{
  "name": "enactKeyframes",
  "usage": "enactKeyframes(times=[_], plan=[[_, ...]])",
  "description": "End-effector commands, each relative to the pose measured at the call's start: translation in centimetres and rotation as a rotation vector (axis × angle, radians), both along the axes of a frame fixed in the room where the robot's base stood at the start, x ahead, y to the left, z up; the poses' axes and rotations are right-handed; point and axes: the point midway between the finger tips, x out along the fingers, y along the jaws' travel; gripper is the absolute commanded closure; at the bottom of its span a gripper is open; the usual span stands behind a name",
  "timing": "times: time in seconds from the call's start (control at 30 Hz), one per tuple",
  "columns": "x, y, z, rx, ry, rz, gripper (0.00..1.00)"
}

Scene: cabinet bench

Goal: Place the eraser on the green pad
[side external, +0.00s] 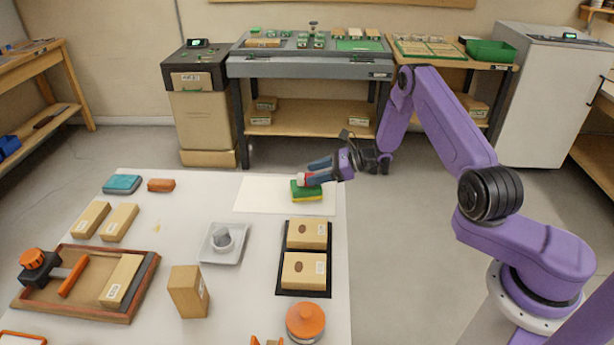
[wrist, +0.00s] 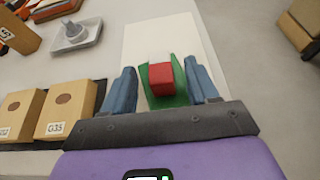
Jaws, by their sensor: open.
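The green pad (side external: 308,194) is a green block with yellow along its side, lying on a white sheet at the back right of the table. It shows in the wrist view (wrist: 181,97) beneath the eraser. The eraser (wrist: 161,77), red with a white end, is on top of the pad as far as I can see; any small gap under it is hidden. In the side view the eraser (side external: 303,180) is partly covered by my fingers. My gripper (side external: 312,171) is open, with its blue fingers on either side of the eraser and visible gaps in the wrist view (wrist: 159,67).
A black tray (side external: 303,293) with two cardboard boxes stands in front of the pad. A white dish (side external: 240,256) with a grey piece is left of that tray. The white sheet (side external: 262,194) is clear left of the pad. An orange-topped round object (side external: 305,318) stands near the front.

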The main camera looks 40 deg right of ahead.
Motion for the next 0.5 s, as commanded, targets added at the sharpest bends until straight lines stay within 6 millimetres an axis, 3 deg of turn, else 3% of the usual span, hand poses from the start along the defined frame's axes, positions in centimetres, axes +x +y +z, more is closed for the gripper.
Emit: enactKeyframes(times=[0.2,0.5], plan=[[-2.9,-3.1,1.8,0.0,-0.001,-0.004,0.41],[-5.3,-5.3,3.1,0.0,-0.002,-0.001,0.41]])
